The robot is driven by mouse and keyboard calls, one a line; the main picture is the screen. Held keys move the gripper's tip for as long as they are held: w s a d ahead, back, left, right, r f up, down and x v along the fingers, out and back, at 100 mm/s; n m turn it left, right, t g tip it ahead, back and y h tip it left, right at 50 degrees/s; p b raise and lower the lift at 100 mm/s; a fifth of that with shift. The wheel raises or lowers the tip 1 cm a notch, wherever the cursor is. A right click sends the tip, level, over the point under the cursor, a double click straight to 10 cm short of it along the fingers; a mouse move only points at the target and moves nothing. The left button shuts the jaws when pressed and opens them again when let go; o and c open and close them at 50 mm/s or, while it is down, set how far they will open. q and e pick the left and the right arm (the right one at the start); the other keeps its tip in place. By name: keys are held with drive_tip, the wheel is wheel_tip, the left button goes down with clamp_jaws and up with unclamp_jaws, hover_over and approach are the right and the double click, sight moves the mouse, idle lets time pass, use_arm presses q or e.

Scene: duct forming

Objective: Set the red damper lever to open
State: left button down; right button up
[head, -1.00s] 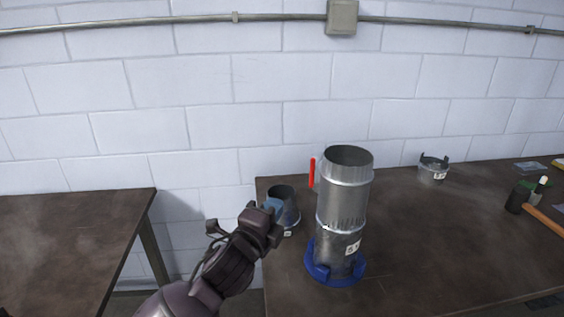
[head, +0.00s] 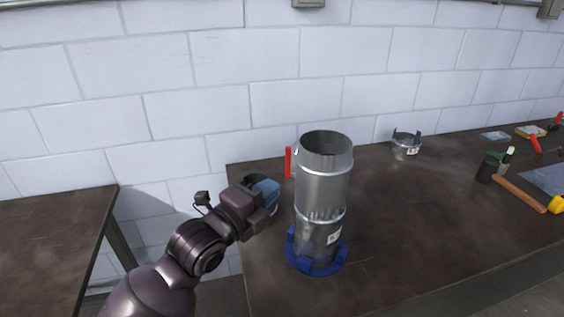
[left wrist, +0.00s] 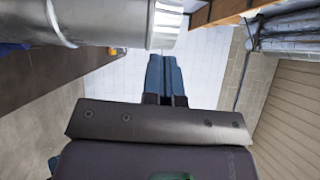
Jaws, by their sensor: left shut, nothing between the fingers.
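The red damper lever (head: 289,162) stands upright on the left side of a grey metal duct (head: 322,190) in the head view. The duct stands upright in a blue ring base (head: 333,267) on the brown table. My left gripper (head: 268,188) is shut and empty, left of the duct and a little below the lever, apart from it. In the left wrist view its blue fingers (left wrist: 164,76) are together, and the duct (left wrist: 110,20) crosses the top left; the lever does not show there. My right gripper is not in view.
Another collar (head: 406,146) stands at the back. A second table (head: 50,240) stands left, across a gap.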

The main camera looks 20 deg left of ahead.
use_arm(q)
drive_tip(key=w+p, duration=0.1)
drive_tip(key=w, duration=0.7)
drive_tip(key=shift+w+r+p, duration=0.2)
drive_tip(key=shift+w+p, duration=0.05)
drive_tip(key=shift+p, duration=0.05)
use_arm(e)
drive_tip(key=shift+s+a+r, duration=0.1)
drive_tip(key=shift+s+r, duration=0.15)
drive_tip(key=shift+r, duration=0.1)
